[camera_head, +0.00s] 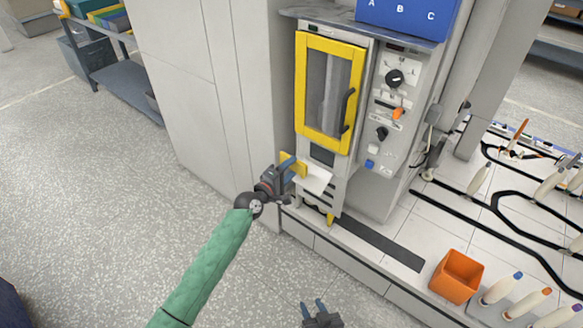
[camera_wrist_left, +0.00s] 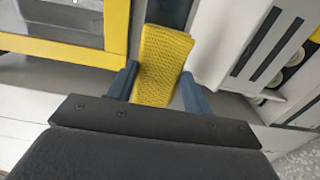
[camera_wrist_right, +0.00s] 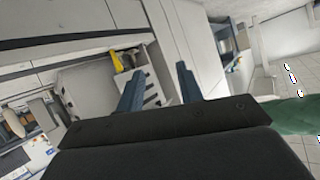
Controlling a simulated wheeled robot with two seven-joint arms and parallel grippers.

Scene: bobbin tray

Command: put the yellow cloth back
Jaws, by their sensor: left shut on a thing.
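The yellow cloth (camera_wrist_left: 163,65) is folded into a narrow strip between the two blue fingers of my left gripper (camera_wrist_left: 160,88). In the head view the cloth (camera_head: 299,168) shows yellow on both sides of a finger. My left gripper (camera_head: 290,168) is shut on it, in front of the lower part of the yellow-framed cabinet, beside a small white ledge (camera_head: 318,180). I cannot tell whether the cloth touches the ledge. My right gripper (camera_head: 312,306) is low at the bottom of the head view. Its fingers (camera_wrist_right: 160,84) are apart with nothing between them.
The cabinet's yellow-framed door (camera_head: 329,92) is shut, with a dark handle on its right. A knob panel (camera_head: 391,108) stands to its right. An orange bin (camera_head: 457,276) and several bobbins stand at lower right. The speckled floor at left is clear.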

